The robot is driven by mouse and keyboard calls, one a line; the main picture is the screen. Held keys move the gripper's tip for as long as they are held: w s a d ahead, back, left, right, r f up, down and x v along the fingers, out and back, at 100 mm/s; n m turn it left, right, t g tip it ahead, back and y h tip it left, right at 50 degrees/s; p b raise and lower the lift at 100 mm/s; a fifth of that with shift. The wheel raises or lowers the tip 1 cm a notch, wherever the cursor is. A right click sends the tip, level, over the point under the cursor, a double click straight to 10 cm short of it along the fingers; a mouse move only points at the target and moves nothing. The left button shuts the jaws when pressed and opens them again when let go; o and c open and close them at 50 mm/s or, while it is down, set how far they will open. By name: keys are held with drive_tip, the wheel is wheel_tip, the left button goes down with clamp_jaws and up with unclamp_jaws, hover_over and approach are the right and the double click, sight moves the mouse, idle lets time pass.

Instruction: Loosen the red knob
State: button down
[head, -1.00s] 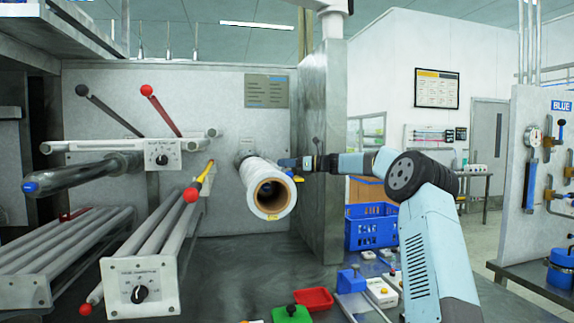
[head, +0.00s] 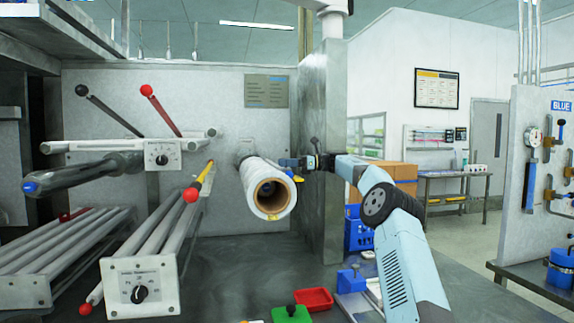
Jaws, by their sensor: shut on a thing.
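My gripper (head: 284,162) is at the upper right side of a white roll (head: 255,187) with a brown core, mounted on the grey wall panel. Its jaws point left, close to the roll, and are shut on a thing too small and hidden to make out. Red ball knobs show elsewhere: one on top of a slanted lever (head: 147,90), one at the end of a yellow-banded rod (head: 191,195), and one low at the left (head: 85,310). My gripper is apart from all of these. I cannot tell whether another red knob is hidden at the jaws.
A blue crate (head: 357,230) is partly behind my arm. Bench space under the roll is clear.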

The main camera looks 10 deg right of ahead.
drive_tip(key=shift+f, duration=0.4)
drive_tip(key=c, duration=1)
unclamp_jaws()
drive_tip(key=shift+o, duration=0.5)
drive_tip(key=shift+w, duration=0.15)
drive_tip(key=shift+r, duration=0.2)
drive_tip(key=s+d, duration=0.2)
drive_tip(key=d, duration=1.1)
drive_tip(key=shift+d, duration=0.3)
drive_tip(key=shift+s, duration=0.1)
drive_tip(key=shift+f, duration=0.1)
